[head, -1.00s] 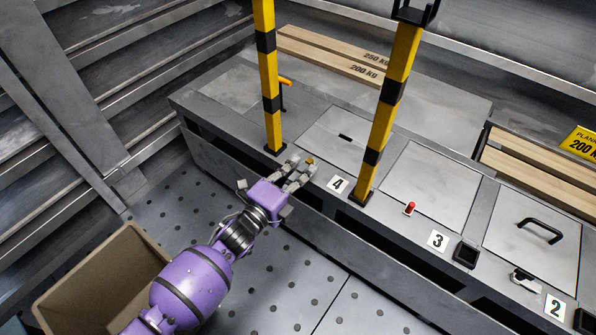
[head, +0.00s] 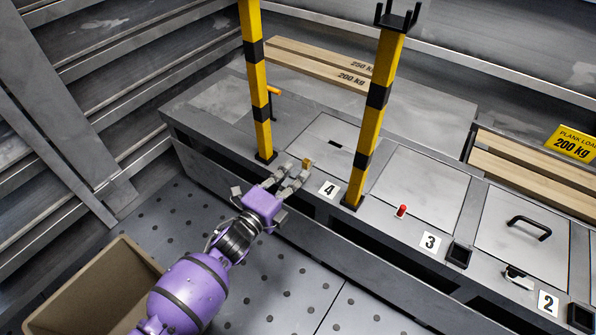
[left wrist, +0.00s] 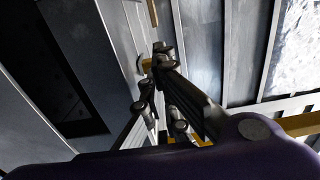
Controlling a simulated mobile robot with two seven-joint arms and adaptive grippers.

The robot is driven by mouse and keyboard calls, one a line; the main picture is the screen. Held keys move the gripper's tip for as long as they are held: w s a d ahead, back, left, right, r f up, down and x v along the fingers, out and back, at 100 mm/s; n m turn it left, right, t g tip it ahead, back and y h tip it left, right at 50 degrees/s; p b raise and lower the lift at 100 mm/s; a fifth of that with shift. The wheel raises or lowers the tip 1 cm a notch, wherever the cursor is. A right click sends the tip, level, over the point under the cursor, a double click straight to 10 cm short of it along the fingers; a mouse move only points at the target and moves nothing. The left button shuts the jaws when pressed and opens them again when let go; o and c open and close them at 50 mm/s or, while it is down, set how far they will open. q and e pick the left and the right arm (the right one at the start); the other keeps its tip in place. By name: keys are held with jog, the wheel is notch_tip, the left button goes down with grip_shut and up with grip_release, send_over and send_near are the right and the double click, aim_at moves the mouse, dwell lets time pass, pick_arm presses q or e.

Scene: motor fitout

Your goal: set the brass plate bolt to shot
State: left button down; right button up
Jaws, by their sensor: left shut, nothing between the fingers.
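The brass bolt (head: 306,163) is a small yellow piece at the front edge of the hatch lid marked 4 (head: 328,143). It lies right at the fingertips of my left gripper (head: 299,172), which partly hide it. A small brass-coloured patch (left wrist: 147,65) also shows beside the fingertips in the left wrist view. My left gripper is shut with nothing held. I cannot tell whether its fingers touch the bolt, or which position the bolt is in. My right gripper is not in view.
Two yellow-and-black posts (head: 258,90) (head: 371,120) stand either side of hatch 4. A red knob (head: 402,211) sits at hatch 3, and a black handle (head: 529,227) on the lid to its right. A brown open bin (head: 95,285) stands at lower left.

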pick_arm(q)
jog(key=p+v, duration=0.3)
jog(key=v, duration=0.8)
pick_arm(e)
jog(key=v, duration=0.3)
jog(key=shift+w+a+r, duration=0.15)
pick_arm(q)
jog(key=shift+s+r, duration=0.1)
jog(key=shift+s, duration=0.05)
